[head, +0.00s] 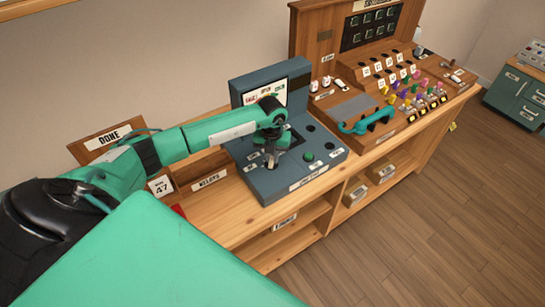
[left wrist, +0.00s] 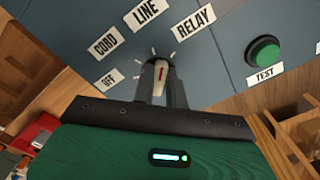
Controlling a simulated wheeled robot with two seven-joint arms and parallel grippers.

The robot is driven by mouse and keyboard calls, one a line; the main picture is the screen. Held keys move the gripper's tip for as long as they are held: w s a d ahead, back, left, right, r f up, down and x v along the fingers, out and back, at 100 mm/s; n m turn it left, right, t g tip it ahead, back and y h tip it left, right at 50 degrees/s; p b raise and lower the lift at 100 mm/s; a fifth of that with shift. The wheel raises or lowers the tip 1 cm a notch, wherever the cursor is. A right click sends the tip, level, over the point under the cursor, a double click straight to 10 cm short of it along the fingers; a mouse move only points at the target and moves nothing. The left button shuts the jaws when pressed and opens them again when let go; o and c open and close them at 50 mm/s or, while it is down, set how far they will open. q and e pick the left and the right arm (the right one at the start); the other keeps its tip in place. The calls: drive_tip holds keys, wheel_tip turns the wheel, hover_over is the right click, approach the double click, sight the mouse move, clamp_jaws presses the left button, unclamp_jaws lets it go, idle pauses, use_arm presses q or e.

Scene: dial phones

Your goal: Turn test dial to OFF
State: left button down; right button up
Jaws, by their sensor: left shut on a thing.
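The test dial (left wrist: 160,84) is a small pale knob with a red line, on the blue-grey panel of the test unit (head: 322,160). Labels OFF (left wrist: 109,78), CORD (left wrist: 105,44), LINE (left wrist: 147,11) and RELAY (left wrist: 193,23) fan around it, with white tick marks. The red line points roughly up in the left wrist view, away from OFF; I cannot tell the exact tick. My left gripper (head: 271,161) reaches down onto the panel, and its fingers (left wrist: 161,88) are shut on the dial from both sides. In the head view the gripper mostly hides the dial. My right gripper is not in view.
A green TEST button (left wrist: 263,53) sits right of the dial, also in the head view (head: 308,156). Farther right are a teal handset (head: 366,121) and a switchboard with coloured plugs (head: 400,90). A DONE board (head: 107,140) is at left.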

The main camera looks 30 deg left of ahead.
use_arm(q)
drive_tip(key=n, duration=0.5)
drive_tip(key=shift+a+n, duration=0.2)
drive_tip(key=shift+n, duration=0.1)
drive_tip(key=n, duration=0.3)
drive_tip(key=shift+s+n, duration=0.2)
drive_tip(key=shift+n, duration=0.1)
drive_tip(key=n, duration=0.2)
drive_tip(key=shift+a+r+n, duration=0.1)
drive_tip(key=shift+n, duration=0.3)
drive_tip(key=n, duration=0.4)
drive_tip(key=shift+s+n+p, duration=0.25)
drive_tip(key=shift+n+p, duration=0.05)
drive_tip(key=shift+p, duration=0.1)
drive_tip(key=n+p, duration=0.1)
drive_tip(key=n, duration=0.4)
drive_tip(key=shift+s+n+p, duration=0.15)
drive_tip(key=shift+n+p, duration=0.15)
drive_tip(key=shift+p, duration=0.05)
drive_tip(key=c, duration=1.4)
unclamp_jaws()
drive_tip(key=shift+c, duration=0.2)
